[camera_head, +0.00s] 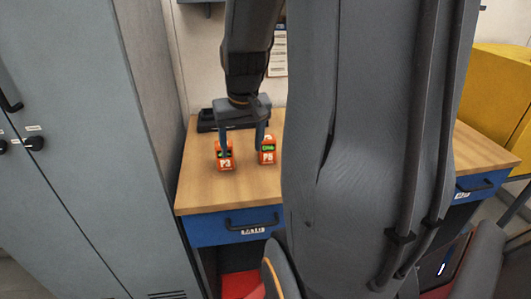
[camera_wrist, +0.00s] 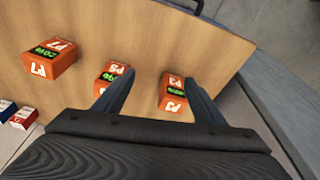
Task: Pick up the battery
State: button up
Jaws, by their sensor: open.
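Orange batteries with green displays stand on a wooden-topped workbench (camera_head: 230,192). That third one is hidden in the head view behind my arm. My gripper (camera_head: 242,149) is open and empty above the bench, also seen in the wrist view (camera_wrist: 158,80). Whether a finger touches a battery is unclear.
A black device (camera_head: 207,121) sits at the back of the bench. A tall grey cabinet (camera_head: 85,120) stands close on the left. A blue drawer (camera_head: 235,226) is under the benchtop. A yellow box (camera_head: 495,95) is at right. Small red, white and blue boxes (camera_wrist: 22,118) show at left in the wrist view.

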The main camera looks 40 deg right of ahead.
jog(key=r+m, duration=0.2)
send_over(268, 139)
jog(key=s, duration=0.2)
jog(key=shift+a+h+b, duration=0.4)
jog(key=shift+w+d+f, duration=0.1)
jog(key=shift+d+f, duration=0.05)
jog(key=shift+d, duration=0.05)
jog(key=shift+w+f, duration=0.1)
jog(key=shift+f, duration=0.3)
jog(key=shift+w+a+p+x, duration=0.15)
jog(key=shift+p+x, duration=0.35)
jog(key=shift+x, duration=1.15)
jog(key=shift+w+a+p+x, duration=0.15)
jog(key=shift+p+x, duration=0.3)
jog(key=shift+x, duration=1.15)
jog(key=shift+d+r, duration=0.1)
jog(key=c, duration=1.4)
